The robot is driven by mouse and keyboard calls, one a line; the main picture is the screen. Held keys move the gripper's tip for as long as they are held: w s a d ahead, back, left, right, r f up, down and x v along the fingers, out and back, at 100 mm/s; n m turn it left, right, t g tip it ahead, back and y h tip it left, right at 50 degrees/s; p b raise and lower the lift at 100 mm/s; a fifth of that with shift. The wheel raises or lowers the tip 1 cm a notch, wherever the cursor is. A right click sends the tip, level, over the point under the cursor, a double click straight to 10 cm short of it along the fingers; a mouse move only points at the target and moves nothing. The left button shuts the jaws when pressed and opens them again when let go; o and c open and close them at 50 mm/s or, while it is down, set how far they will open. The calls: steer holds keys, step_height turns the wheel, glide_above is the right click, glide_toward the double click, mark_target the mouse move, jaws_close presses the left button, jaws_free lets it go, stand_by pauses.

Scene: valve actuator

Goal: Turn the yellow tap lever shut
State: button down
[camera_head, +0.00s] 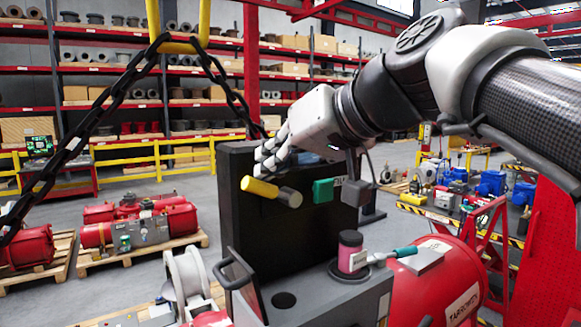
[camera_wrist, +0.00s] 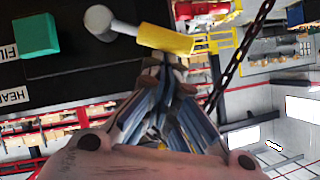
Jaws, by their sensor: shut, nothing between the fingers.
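The yellow tap lever (camera_head: 258,187) sticks out to the left from its grey hub (camera_head: 290,197) on the face of a dark upright panel. It tilts slightly up toward its free end. In the wrist view the lever (camera_wrist: 165,38) lies just beyond my fingertips. My gripper (camera_head: 264,163) is shut and empty, just above the lever in the head view. In the wrist view my gripper (camera_wrist: 170,62) has its fingertips right by the lever's edge. I cannot tell whether they touch it.
A green block (camera_head: 325,190) sits on the panel right of the hub. A black chain (camera_head: 100,120) hangs at left. Open air lies left of the lever.

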steer(key=shift+s+a+f+n+t+h+b, duration=0.3)
steer(key=shift+s+a+f+n+h+b, duration=0.15)
steer(key=shift+a+f+n+b, duration=0.2)
steer(key=shift+a+f, duration=0.1)
steer(key=shift+f, duration=0.15)
steer(key=shift+s+b, duration=0.1)
steer(key=shift+b, duration=0.25)
